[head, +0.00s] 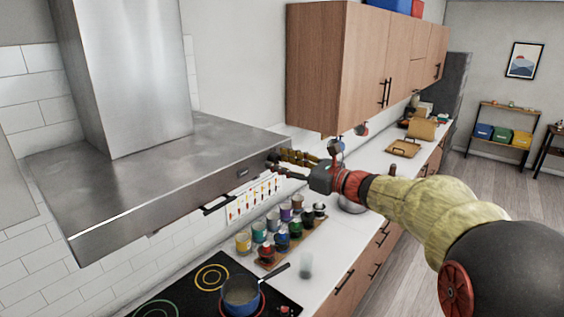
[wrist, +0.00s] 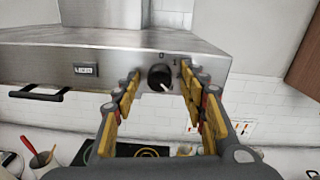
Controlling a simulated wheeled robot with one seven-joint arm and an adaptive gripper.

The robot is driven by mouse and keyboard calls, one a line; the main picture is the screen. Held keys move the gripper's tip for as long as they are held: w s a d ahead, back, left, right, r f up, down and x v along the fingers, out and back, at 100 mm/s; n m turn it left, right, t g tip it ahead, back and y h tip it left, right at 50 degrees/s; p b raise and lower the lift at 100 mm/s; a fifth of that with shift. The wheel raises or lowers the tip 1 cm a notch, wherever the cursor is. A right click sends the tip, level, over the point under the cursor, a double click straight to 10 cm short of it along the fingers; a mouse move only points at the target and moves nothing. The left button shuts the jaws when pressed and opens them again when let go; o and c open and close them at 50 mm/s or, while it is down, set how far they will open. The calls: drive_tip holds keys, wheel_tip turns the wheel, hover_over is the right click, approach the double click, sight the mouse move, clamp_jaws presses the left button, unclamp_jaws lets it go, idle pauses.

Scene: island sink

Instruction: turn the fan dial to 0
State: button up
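The fan dial (wrist: 159,77) is a round black knob on the front face of the steel range hood (wrist: 115,72). Its white pointer mark aims down and to the right, away from the small 0 and 1 printed above it. My gripper (wrist: 160,80) is open, with yellow-padded fingers to the left and right of the dial in the wrist view. I cannot tell whether either finger touches it. In the head view my gripper (head: 283,164) is at the right end of the hood's front edge, and the dial is hard to make out there.
A dark handle (head: 217,205) and a small display (wrist: 85,70) sit on the hood left of the dial. Below are a black cooktop with a blue pan (head: 240,294) and several colored jars (head: 268,232). Wooden wall cabinets (head: 350,65) hang to the right.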

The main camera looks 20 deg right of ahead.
drive_tip(key=shift+c, duration=1.2)
drive_tip(key=c, duration=0.7)
clamp_jaws()
